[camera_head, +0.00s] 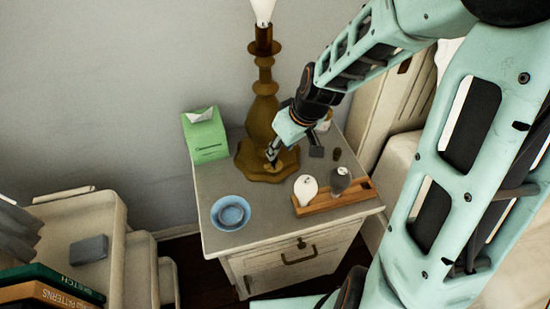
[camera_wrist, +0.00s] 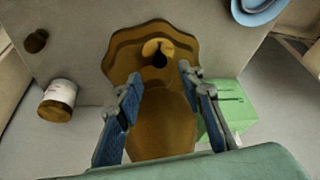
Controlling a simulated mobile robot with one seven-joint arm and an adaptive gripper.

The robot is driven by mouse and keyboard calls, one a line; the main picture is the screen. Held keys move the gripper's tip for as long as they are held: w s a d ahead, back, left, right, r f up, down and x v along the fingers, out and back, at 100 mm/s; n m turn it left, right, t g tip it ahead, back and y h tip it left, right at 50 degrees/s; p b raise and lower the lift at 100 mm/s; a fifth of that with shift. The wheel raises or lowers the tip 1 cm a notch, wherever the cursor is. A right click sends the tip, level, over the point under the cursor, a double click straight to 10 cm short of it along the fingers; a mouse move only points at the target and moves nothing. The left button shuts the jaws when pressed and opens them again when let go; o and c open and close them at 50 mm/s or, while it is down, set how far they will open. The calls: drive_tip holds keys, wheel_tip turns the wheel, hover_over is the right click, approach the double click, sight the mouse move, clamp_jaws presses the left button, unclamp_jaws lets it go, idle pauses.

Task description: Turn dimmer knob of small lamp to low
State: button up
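The small lamp (camera_head: 264,108) has a turned brown-gold stem and a scalloped base, and it stands at the back of the nightstand. It also shows in the wrist view (camera_wrist: 160,125). On its base is a pale round dial (camera_wrist: 152,45) with a small dark dimmer knob (camera_wrist: 159,60). My gripper (camera_head: 271,158) is low over the front of the base, in front of the stem. In the wrist view my gripper (camera_wrist: 160,77) is open, with its fingers apart on either side of the lamp and the knob just beyond the tips. I see no contact with the knob.
Bare top lies in front of the base.

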sight(275, 161)
drive_tip(key=b+x, duration=0.1)
drive_tip(key=x, duration=0.5)
drive_tip(key=shift+w+a+f, duration=0.1)
drive_tip(key=shift+w+f, duration=0.1)
drive_tip(key=shift+c, duration=0.4)
clamp_jaws()
